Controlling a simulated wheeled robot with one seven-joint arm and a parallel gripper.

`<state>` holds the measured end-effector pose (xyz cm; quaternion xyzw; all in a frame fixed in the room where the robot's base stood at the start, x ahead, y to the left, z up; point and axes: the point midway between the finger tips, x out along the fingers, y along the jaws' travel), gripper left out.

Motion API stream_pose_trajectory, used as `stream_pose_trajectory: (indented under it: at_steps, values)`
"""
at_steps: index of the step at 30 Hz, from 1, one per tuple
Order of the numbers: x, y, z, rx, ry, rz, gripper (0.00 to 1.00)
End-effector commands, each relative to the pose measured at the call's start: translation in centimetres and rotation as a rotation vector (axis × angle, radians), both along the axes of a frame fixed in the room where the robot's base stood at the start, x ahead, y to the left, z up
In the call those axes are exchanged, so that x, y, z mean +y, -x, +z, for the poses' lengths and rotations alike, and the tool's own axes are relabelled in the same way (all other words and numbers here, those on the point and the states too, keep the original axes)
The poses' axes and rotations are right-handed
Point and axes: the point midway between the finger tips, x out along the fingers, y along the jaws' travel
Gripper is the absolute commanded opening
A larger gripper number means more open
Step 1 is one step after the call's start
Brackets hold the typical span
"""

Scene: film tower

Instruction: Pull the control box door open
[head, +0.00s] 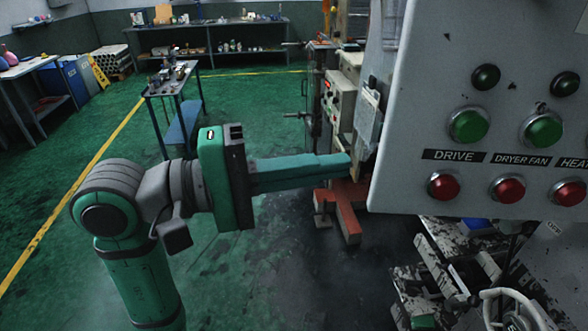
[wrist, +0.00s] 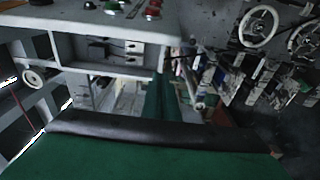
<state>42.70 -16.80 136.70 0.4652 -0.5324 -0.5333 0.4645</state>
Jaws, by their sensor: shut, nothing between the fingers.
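The grey control box (head: 440,80) fills the right of the head view. Its face carries green buttons above red ones, with labels such as DRIVE and DRYER FAN. The box also shows at the top of the wrist view (wrist: 60,18). I cannot tell a separate door or its opening edge. My gripper (head: 348,163) reaches in from the left with teal fingers shut and empty. Its tips are beside the box's lower left edge; whether they touch is unclear. In the wrist view the fingers (wrist: 163,90) lie together, pointing away past the box's corner.
Grey machinery (head: 340,105) stands behind the fingertips, with a red metal foot (head: 347,215) on the floor below. Dark machine parts (head: 435,270) lie under the box. A small tool table (head: 172,85) stands behind my arm.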

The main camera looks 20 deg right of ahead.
Motion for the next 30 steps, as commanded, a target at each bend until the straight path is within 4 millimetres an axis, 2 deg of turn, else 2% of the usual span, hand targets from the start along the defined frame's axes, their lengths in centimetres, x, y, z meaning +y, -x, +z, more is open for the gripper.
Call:
stream_pose_trajectory:
  at_steps: [5,9,15,30]
  values:
    - [-3.3,0.5,0.0,-0.001,0.0,-0.003,0.0]
    - [-2.0,2.3,0.0,-0.003,0.001,0.004,0.0]
    - [-1.3,3.7,0.0,-0.001,0.001,0.002,0.0]
    - [-1.1,3.8,0.0,0.0,0.002,0.006,0.0]
